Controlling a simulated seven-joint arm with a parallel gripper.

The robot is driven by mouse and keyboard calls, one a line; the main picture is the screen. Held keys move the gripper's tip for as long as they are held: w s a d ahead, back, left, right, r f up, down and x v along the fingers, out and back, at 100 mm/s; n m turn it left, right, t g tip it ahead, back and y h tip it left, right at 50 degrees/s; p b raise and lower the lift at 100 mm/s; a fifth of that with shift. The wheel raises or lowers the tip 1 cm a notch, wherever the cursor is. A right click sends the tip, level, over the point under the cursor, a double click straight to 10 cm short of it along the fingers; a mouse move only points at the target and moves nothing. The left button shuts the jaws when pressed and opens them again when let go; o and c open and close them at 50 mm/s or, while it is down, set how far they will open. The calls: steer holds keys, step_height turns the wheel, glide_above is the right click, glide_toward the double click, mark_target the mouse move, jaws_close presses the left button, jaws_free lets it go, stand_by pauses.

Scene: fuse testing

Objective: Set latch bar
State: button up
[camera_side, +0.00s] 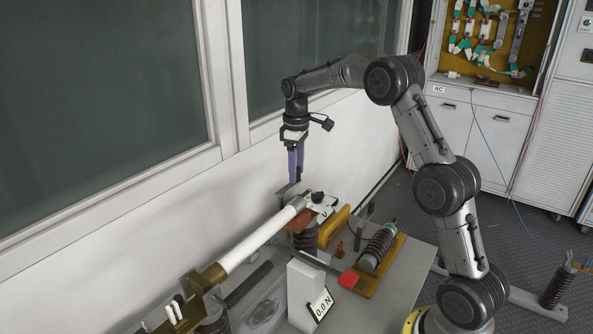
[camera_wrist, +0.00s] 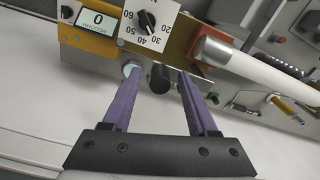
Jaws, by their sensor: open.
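My gripper (camera_side: 296,178) points down above the upper end of a long white tube (camera_side: 262,235), close to the white wall. In the wrist view, the two purple fingers of my gripper (camera_wrist: 156,72) are apart. The gap between the fingers holds nothing that I can see gripped. The white tube also shows at the right of the wrist view (camera_wrist: 250,65). I cannot tell for certain which part is the latch bar.
A dial plate with a black knob (camera_wrist: 146,20) and a display reading 0 (camera_wrist: 98,20) sit close past the fingertips. A red-ended lever (camera_side: 348,279), a ribbed insulator (camera_side: 377,248) and a force display (camera_side: 321,304) stand on the bench. The wall and window are close behind.

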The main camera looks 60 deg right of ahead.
steer(key=shift+f, duration=0.25)
jaws_close()
stand_by(1.4)
